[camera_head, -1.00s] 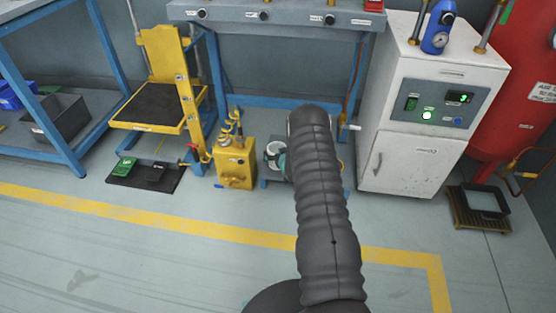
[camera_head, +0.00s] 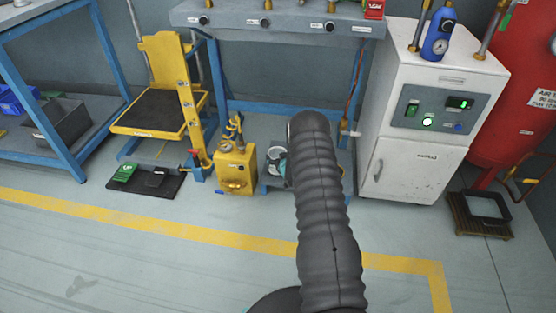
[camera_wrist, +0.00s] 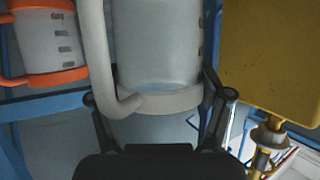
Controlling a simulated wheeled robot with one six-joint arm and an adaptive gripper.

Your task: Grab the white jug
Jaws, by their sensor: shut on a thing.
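The white jug (camera_wrist: 158,45) fills the upper middle of the wrist view. It has a pale translucent body, a white rim band and a thick white handle (camera_wrist: 97,50) on its left side. My gripper (camera_wrist: 160,97) is shut on the jug, with one finger on each side of the band. The left finger is beside the lower end of the handle. The jug's far end is cut off by the picture edge. In the head view my arm hides the gripper, and I cannot make out the jug there.
A similar jug with orange trim (camera_wrist: 45,42) is close on the left in the wrist view. A yellow box with a fitting (camera_wrist: 270,60) is close on the right. In the head view, a yellow canister (camera_head: 236,172) and a white cabinet (camera_head: 412,165) flank my arm. The front floor is clear.

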